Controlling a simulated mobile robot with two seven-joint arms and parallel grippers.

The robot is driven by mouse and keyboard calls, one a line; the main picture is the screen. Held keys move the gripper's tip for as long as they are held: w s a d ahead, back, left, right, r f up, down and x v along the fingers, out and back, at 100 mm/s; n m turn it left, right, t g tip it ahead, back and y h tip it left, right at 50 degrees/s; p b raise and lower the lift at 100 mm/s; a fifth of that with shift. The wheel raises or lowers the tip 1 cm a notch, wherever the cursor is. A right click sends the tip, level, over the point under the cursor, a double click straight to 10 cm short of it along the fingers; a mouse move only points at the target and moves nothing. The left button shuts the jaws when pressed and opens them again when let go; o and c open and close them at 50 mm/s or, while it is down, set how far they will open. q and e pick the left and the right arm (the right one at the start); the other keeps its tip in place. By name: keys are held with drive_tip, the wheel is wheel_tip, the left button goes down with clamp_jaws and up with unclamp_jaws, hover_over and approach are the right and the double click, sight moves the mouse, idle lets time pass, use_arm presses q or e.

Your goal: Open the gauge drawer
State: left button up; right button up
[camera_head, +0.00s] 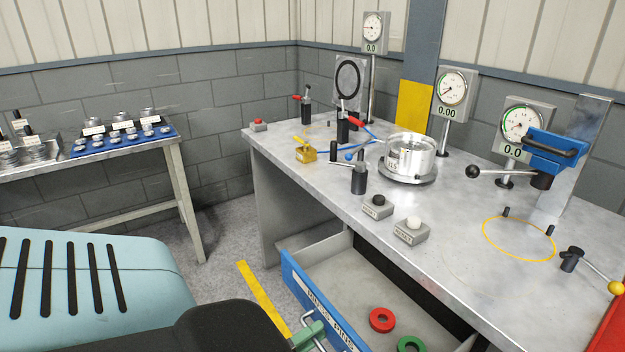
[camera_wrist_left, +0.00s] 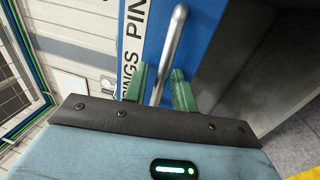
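The gauge drawer stands pulled out under the bench in the head view, with a blue front (camera_head: 318,310) lettered with RINGS and PINS. A red ring (camera_head: 382,320) and a green ring (camera_head: 411,345) lie on its grey floor. My left gripper (camera_head: 310,337) is at the drawer's front. In the left wrist view its green fingers (camera_wrist_left: 160,88) stand either side of the metal bar handle (camera_wrist_left: 170,55), with a gap showing beside the bar, so it looks open around it. The blue front (camera_wrist_left: 190,30) is behind. My right gripper is not in view.
The grey bench top (camera_head: 455,215) above carries dial gauges, a silver housing (camera_head: 410,155), two button boxes and a lever with a yellow knob (camera_head: 615,288). A side table (camera_head: 100,160) with a blue tray stands at left. Bare floor lies between them.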

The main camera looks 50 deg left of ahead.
use_arm(q)
drive_tip(key=b+v, duration=0.1)
drive_tip(key=v, duration=0.6)
drive_tip(key=shift+s, duration=0.4)
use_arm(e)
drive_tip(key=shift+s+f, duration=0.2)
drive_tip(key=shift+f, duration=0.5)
